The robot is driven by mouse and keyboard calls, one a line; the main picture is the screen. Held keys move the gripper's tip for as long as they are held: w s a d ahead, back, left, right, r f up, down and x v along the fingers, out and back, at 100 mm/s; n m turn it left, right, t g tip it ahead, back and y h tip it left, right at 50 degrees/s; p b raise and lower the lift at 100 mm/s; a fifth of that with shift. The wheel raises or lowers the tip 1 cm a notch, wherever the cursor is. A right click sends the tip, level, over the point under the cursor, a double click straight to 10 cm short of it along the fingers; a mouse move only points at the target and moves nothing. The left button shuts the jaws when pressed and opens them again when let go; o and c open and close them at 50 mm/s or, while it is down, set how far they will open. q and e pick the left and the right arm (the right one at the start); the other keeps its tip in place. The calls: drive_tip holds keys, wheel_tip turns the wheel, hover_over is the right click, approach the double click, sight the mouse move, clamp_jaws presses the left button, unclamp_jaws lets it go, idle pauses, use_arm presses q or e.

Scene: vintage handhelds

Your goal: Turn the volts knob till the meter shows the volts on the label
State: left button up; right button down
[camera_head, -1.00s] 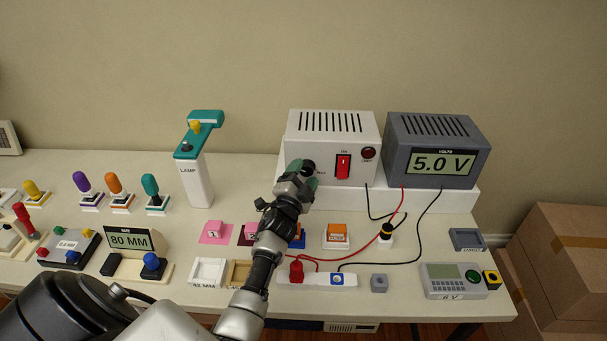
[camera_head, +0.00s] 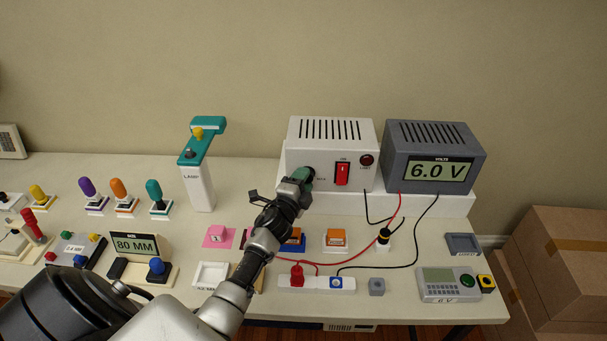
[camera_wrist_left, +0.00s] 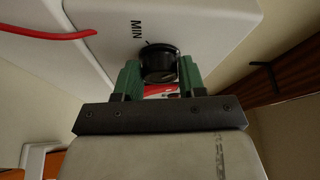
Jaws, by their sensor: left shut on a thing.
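The black volts knob (camera_wrist_left: 158,62) is on the front of the white power supply (camera_head: 333,125), with the word MIN printed beside it. My left gripper (camera_wrist_left: 158,75) is shut on the knob, one green fingertip on each side. In the head view my left gripper (camera_head: 303,177) largely hides the knob. The grey meter (camera_head: 434,145) reads 6.0 V. A small label (camera_head: 444,300) reading 6 V is on the front of the grey handheld (camera_head: 437,283) at the right of the table. My right gripper is not in view.
A red switch (camera_head: 342,174) and a dark red lamp (camera_head: 366,160) are right of the knob. Red and black leads (camera_head: 400,266) run over the table. Cardboard boxes (camera_head: 556,260) are at the right.

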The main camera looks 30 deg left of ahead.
use_arm(q)
drive_tip(key=shift+m, duration=0.4)
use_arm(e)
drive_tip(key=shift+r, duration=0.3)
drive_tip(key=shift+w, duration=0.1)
use_arm(q)
drive_tip(key=o, duration=0.9)
drive_tip(key=s, duration=0.3)
drive_tip(key=s+d+b, duration=0.1)
drive_tip(key=s, duration=0.6)
drive_tip(key=shift+s+d+f, duration=0.25)
drive_tip(key=shift+s+d, duration=0.1)
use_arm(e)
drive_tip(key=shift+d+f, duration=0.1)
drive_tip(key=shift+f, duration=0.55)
use_arm(q)
drive_tip(key=shift+f, duration=0.1)
